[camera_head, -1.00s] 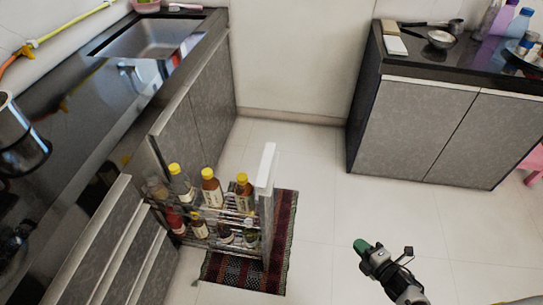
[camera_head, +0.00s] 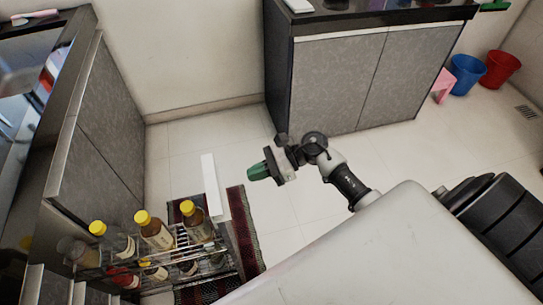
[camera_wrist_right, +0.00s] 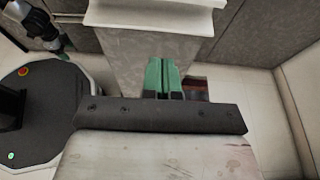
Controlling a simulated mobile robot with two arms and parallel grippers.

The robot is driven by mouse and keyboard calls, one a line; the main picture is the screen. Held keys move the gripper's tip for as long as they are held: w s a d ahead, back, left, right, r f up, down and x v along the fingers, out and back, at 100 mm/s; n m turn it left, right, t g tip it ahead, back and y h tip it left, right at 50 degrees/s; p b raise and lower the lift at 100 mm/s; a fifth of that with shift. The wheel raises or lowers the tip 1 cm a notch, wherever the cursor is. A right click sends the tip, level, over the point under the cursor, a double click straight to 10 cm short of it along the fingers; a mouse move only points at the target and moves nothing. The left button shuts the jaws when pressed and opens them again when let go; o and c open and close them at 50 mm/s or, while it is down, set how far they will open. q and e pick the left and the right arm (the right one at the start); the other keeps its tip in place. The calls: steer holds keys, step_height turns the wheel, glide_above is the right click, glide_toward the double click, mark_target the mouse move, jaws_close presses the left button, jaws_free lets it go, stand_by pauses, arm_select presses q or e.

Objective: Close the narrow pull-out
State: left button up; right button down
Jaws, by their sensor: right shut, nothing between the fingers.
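The narrow pull-out stands open from the left counter, its front panel (camera_head: 213,188) edged in white on top. Its wire rack (camera_head: 190,258) holds several bottles with yellow caps. My right gripper (camera_head: 258,172) is shut and empty, to the right of the front panel and apart from it in the head view. In the right wrist view the green fingers (camera_wrist_right: 162,76) are together, in front of the grey panel face (camera_wrist_right: 135,50). A green-tipped gripper (camera_wrist_right: 63,55), seemingly my left one, shows at the upper left there; its jaws are unclear.
A patterned rug (camera_head: 243,235) lies under the pull-out. A grey cabinet (camera_head: 350,80) stands at the back, with blue (camera_head: 466,74) and red (camera_head: 501,69) buckets to its right. Tiled floor (camera_head: 215,135) is free between the counter and this cabinet.

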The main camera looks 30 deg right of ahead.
arm_select(q)
steer(key=s, duration=0.2)
steer(key=s+f, duration=0.1)
steer(key=shift+a+p, duration=0.25)
steer(key=shift+p, duration=0.1)
arm_select(e)
steer(key=x, duration=0.3)
steer(key=r+x, duration=0.1)
steer(key=x, duration=0.1)
steer(key=shift+w+a, duration=0.15)
steer(key=shift+a, duration=0.35)
arm_select(q)
steer(key=shift+w+f, duration=0.1)
